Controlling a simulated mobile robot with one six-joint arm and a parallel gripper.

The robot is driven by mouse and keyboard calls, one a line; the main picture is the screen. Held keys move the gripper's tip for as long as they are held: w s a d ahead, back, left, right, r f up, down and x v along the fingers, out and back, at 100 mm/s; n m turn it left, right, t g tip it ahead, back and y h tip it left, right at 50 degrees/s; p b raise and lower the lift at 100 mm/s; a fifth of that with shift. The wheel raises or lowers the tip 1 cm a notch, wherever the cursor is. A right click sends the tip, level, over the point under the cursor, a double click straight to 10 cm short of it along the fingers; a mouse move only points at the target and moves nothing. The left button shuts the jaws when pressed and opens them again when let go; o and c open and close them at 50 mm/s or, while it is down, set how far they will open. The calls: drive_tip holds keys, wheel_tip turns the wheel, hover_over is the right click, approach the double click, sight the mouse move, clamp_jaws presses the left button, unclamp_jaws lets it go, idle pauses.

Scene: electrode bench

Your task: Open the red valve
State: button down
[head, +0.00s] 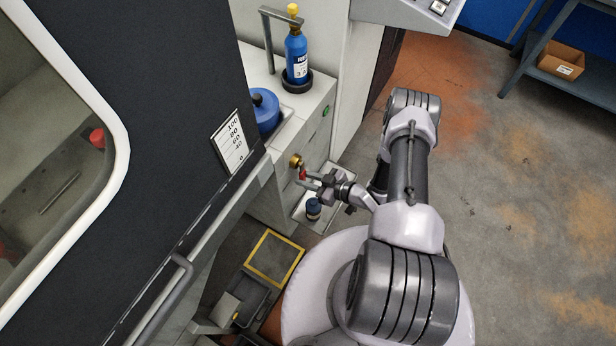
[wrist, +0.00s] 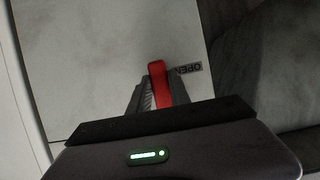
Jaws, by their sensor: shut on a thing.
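The red valve handle (wrist: 159,84) is a short red lever standing between the two fingers of my gripper (wrist: 157,95) in the wrist view. The fingers are shut on it. In the head view the red lever (head: 302,173) shows small below a brass fitting (head: 296,161) on the side of the grey cabinet. My gripper (head: 312,181) reaches it there from the right, and the fingers partly hide it.
A blue gas cylinder (head: 297,58) and a blue pot (head: 265,108) sit on the cabinet top. A yellow floor square (head: 251,266) lies lower left. Open floor (head: 500,180) is on the right.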

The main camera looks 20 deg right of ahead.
idle(0.4)
drive_tip(key=c, duration=1.2)
unclamp_jaws()
drive_tip(key=shift+s, duration=0.1)
drive_tip(key=p+v, duration=0.4)
drive_tip(key=v, duration=1.3)
drive_tip(key=shift+d+p, duration=0.15)
drive_tip(key=shift+p, duration=0.2)
drive_tip(key=shift+s, duration=0.1)
